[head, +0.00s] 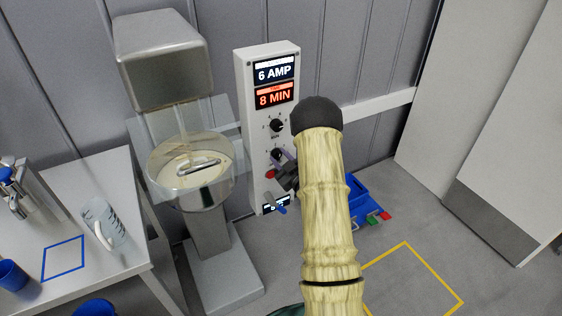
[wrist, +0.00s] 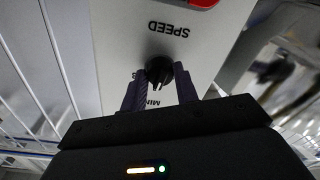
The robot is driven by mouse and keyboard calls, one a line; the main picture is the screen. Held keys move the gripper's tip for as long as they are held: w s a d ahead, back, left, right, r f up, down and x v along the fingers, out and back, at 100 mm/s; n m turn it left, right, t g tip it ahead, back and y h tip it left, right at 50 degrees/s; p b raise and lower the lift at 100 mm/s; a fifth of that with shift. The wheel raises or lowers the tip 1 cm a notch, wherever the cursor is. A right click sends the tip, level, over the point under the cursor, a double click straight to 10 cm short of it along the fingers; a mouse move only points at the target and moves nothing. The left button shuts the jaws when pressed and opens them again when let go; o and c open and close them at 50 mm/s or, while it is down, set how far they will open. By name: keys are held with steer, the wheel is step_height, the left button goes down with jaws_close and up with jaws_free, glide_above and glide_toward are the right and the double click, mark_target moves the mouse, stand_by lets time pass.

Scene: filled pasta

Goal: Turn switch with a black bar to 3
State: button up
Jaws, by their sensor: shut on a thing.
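The white control panel (head: 258,130) stands upright in the middle of the head view. Its lower black knob (head: 275,154) is partly covered by my gripper (head: 283,161). In the wrist view the picture is upside down, and the black knob (wrist: 159,70) sits between the two fingers of my gripper (wrist: 157,82), beside the SPEED label. My gripper is shut on this knob. A pale pointer mark shows on the knob. The numbers around it are mostly hidden, so its setting cannot be read. An upper black knob (head: 277,125) is free, above the gripper.
Displays on the panel read 6 AMP (head: 275,72) and 8 MIN (head: 275,97). A red button (head: 270,174) is just below the gripped knob. A mixer with a clear bowl (head: 190,170) stands close on the left. A blue crate (head: 367,203) is on the floor behind my arm.

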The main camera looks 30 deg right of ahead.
steer(key=m+b, duration=0.6)
steer(key=m, duration=0.4)
steer(key=shift+f+t, duration=0.1)
steer(key=shift+t, duration=0.2)
steer(key=shift+m+h, duration=0.3)
steer(key=shift+m, duration=0.1)
steer(key=o, duration=1)
